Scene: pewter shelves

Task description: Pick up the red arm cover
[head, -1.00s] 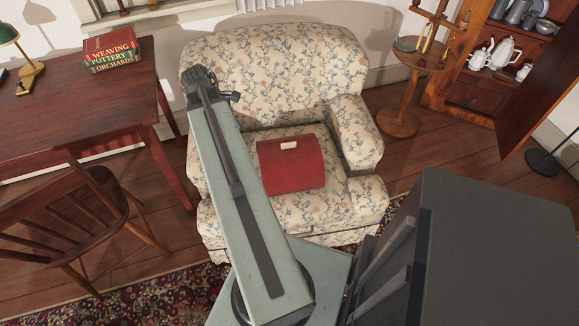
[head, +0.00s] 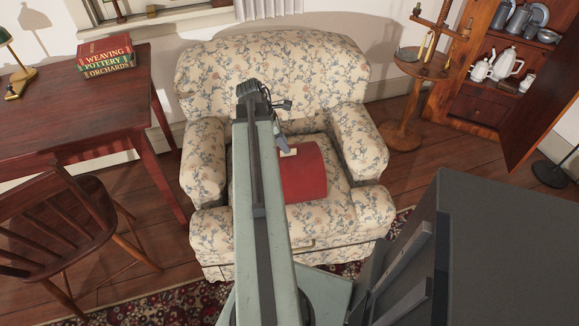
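The red arm cover (head: 306,176) lies on the seat of the floral armchair (head: 270,62), right of my arm. It has a small pale label near its back edge, and my arm hides part of its left side. My gripper (head: 283,146) hangs below the far end of my arm, in front of the cover's back edge in this view. It is small and partly hidden, so I cannot tell whether its fingers are open or whether it touches the cover.
A wooden desk (head: 70,118) with stacked books (head: 106,56) and a chair (head: 62,232) stand at left. A small round stand (head: 404,100) and an open cupboard (head: 480,105) with pewter ware are at right. The armchair's arms flank the seat.

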